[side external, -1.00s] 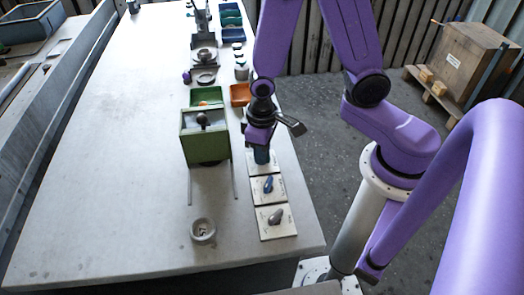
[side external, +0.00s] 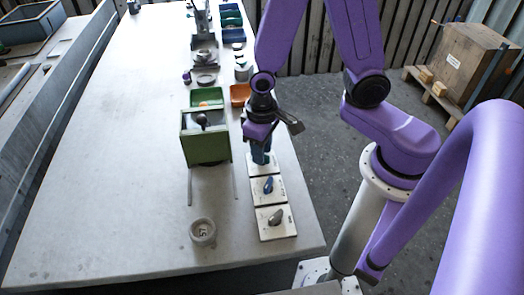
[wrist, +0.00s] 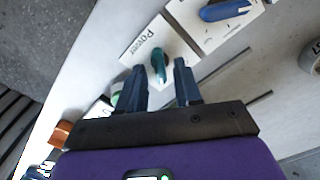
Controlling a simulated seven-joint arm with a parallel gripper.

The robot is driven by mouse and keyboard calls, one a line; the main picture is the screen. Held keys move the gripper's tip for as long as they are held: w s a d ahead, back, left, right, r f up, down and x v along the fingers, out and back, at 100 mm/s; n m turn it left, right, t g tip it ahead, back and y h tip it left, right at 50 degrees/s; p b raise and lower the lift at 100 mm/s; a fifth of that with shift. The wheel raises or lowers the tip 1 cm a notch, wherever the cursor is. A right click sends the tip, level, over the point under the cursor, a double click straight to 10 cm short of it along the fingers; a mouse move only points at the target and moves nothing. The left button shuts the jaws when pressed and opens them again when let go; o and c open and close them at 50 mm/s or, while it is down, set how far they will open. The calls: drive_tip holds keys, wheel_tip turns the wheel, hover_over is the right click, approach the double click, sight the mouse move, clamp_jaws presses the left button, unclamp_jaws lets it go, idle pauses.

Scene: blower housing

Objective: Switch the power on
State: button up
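The power switch is a teal lever (wrist: 158,64) on a white plate marked "Power" (wrist: 140,44), seen in the wrist view. My gripper (wrist: 160,68) is open, with one dark blue finger on each side of the lever's near end. Gaps show between the lever and both fingers. In the side view, my gripper (side external: 262,158) points down over the farthest of three white plates, and its fingers hide most of the lever there.
Two more plates lie in line towards the table's near edge, one with a blue lever (side external: 268,185), one with a grey lever (side external: 275,217). A green box (side external: 206,148) stands left of my gripper. A grey ring-shaped part (side external: 203,231) lies nearer.

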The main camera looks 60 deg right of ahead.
drive_tip(key=shift+r, duration=2.3)
drive_tip(key=shift+s, duration=0.1)
